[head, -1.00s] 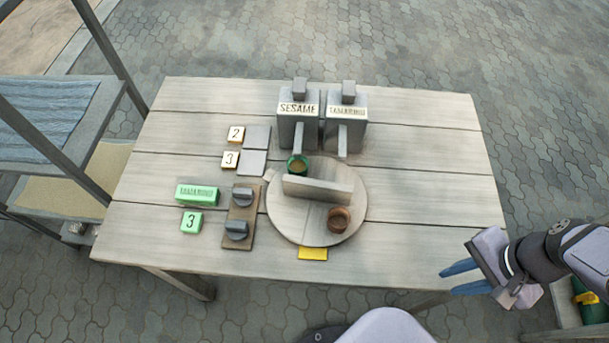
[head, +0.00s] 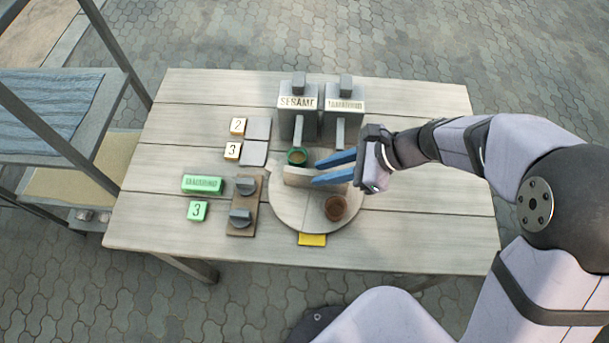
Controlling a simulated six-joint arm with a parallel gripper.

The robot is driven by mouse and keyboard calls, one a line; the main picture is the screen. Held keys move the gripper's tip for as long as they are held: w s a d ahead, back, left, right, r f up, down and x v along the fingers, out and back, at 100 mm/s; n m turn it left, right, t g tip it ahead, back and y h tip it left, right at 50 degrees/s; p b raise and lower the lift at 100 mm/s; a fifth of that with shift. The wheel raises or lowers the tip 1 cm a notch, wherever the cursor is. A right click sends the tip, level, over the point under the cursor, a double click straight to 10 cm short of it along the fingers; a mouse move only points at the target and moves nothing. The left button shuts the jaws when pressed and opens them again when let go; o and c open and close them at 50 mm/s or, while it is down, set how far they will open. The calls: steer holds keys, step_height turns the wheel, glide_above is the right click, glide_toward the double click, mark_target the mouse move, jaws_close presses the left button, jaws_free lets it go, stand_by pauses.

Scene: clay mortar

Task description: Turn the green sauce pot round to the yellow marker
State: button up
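The green sauce pot (head: 297,156) stands at the far side of the round wooden turntable (head: 287,208), just below the spout of the SESAME dispenser. An upright wooden divider (head: 298,175) crosses the turntable's middle. A brown pot (head: 335,208) stands on the near right side. The yellow marker (head: 312,240) lies on the table at the turntable's near edge. My gripper (head: 334,168) is above the turntable, over the right part of the divider. Its two blue fingers are apart and point left. Whether they straddle or touch the divider cannot be told.
Two grey dispensers (head: 298,108) stand behind the turntable, the right one (head: 345,108) with an unclear label. A knob panel (head: 243,205), green blocks (head: 202,184) and number tiles (head: 238,126) lie to the left. The table's right part (head: 440,205) is clear beneath my arm.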

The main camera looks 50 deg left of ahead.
mark_target(304, 178)
steer(key=shift+x, duration=3.5)
steer(key=shift+c, duration=0.6)
jaws_close()
